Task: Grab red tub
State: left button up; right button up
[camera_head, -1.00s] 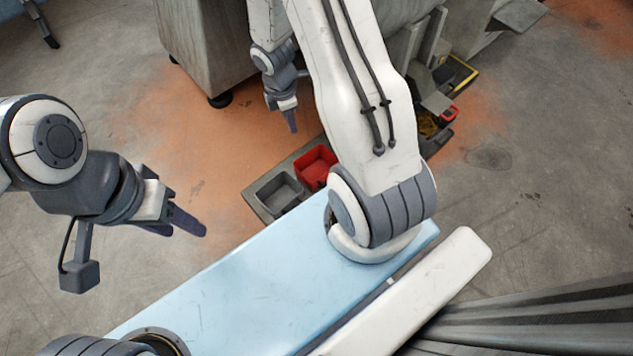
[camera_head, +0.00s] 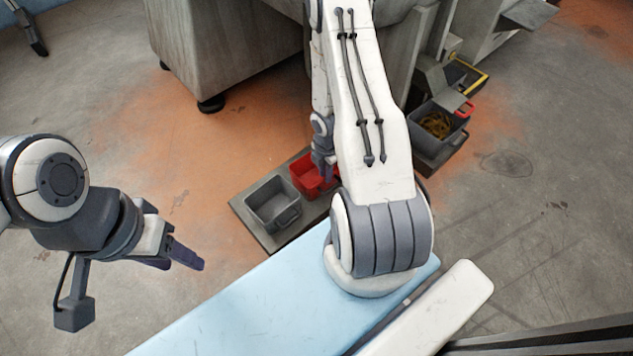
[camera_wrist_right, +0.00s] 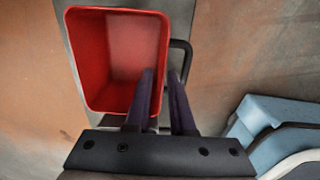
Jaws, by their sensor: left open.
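The red tub (camera_head: 301,173) sits at the right end of a grey tray on the floor in the head view, partly hidden by my right arm. It fills the upper left of the right wrist view (camera_wrist_right: 88,60), open and empty, with a dark handle (camera_wrist_right: 187,60) beside it. My right gripper (camera_head: 323,172) is at the tub. In the right wrist view its fingers (camera_wrist_right: 160,75) are apart, one over the tub's inside and one outside its right wall. Contact cannot be told. My left gripper (camera_head: 184,262) is open and empty, away from the tub.
A grey tub (camera_head: 252,202) stands next to the red one on the grey tray (camera_head: 240,216). A dark bin (camera_head: 421,133) with yellowish contents stands at right. A grey cabinet (camera_head: 215,45) rises behind. Floor at left is clear.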

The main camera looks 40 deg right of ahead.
aim_at(326, 185)
jog(key=shift+s+d+f+b, duration=0.1)
jog(key=shift+f+b, duration=2.8)
jog(key=shift+f, duration=0.25)
jog(key=shift+r, duration=0.1)
grip_shut()
jog(key=shift+s, duration=0.15)
